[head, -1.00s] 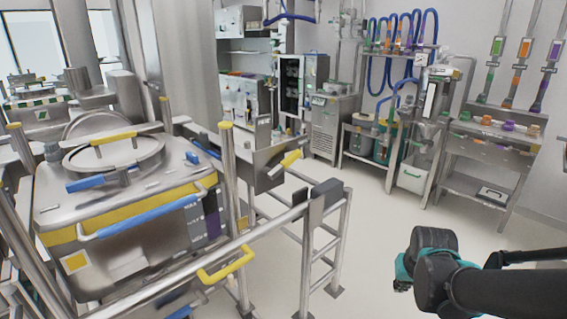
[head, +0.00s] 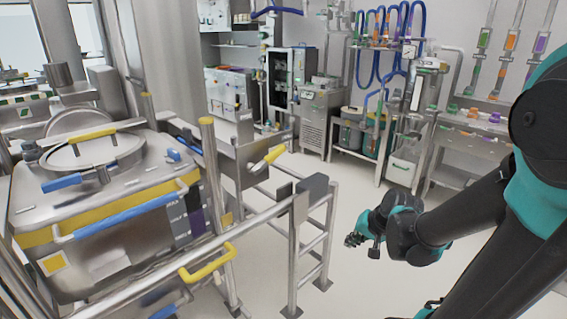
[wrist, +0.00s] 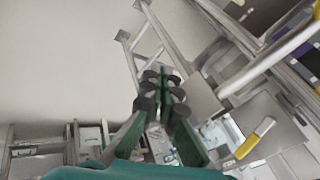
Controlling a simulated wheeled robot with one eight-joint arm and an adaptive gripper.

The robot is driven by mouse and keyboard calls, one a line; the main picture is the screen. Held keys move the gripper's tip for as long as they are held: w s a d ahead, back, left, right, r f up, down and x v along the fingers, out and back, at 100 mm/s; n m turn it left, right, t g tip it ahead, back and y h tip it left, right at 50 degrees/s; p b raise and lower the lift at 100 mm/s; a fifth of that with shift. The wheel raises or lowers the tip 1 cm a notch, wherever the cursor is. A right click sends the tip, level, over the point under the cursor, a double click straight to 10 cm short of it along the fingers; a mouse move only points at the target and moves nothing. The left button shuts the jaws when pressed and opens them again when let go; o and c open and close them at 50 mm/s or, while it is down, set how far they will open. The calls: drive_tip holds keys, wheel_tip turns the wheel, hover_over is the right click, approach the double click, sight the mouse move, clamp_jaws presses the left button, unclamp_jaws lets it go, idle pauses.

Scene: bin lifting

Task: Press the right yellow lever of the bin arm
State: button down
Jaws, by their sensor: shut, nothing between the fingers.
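A yellow lever (head: 267,160) sticks out at a slant from a metal plate (head: 243,172) on the frame right of the bin. It also shows in the wrist view (wrist: 255,138), at the lower right. A yellow loop handle (head: 208,262) sits on the front rail. The steel bin (head: 95,215) with a yellow band stands at left. My gripper (head: 353,240) is right of the frame, apart from the lever, with its fingers toward the frame. In the wrist view its dark fingertips (wrist: 160,92) are together and empty.
A steel rail frame with an upright post (head: 293,260) stands between the bin and my gripper. Pale floor (head: 350,285) is clear around my gripper. A cabinet (head: 320,120) and racks with blue hoses stand along the back wall.

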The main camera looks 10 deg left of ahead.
drive_tip(key=w+a+r+m+t+y, duration=0.1)
drive_tip(key=w+a+r+m+y, duration=0.1)
drive_tip(key=w, duration=0.6)
drive_tip(key=w+a+r+m+t+y, duration=0.1)
drive_tip(key=w+a+r+m+y, duration=0.1)
drive_tip(key=w+a+m+y, duration=0.3)
drive_tip(key=w+a+r+m+t+y, duration=0.1)
drive_tip(key=w+a+m+y, duration=0.3)
drive_tip(key=w+a, duration=0.6)
drive_tip(key=shift+w+r+m, duration=0.3)
drive_tip(key=shift+w+r, duration=0.3)
drive_tip(key=shift+r, duration=0.1)
drive_tip(key=shift+w+a+f+m+t+y, duration=0.15)
drive_tip(key=shift+w+m+t+y, duration=0.3)
drive_tip(key=shift+w+m, duration=0.5)
drive_tip(key=shift+w+a+f+m+t+y, duration=0.15)
drive_tip(key=shift+w+m+t+y, duration=0.15)
drive_tip(key=shift+w+m+t, duration=0.45)
drive_tip(key=shift+w+f+m+t+y, duration=0.15)
drive_tip(key=shift+w+m+t+y, duration=0.25)
drive_tip(key=shift+w+m, duration=0.7)
drive_tip(key=shift+s, duration=0.15)
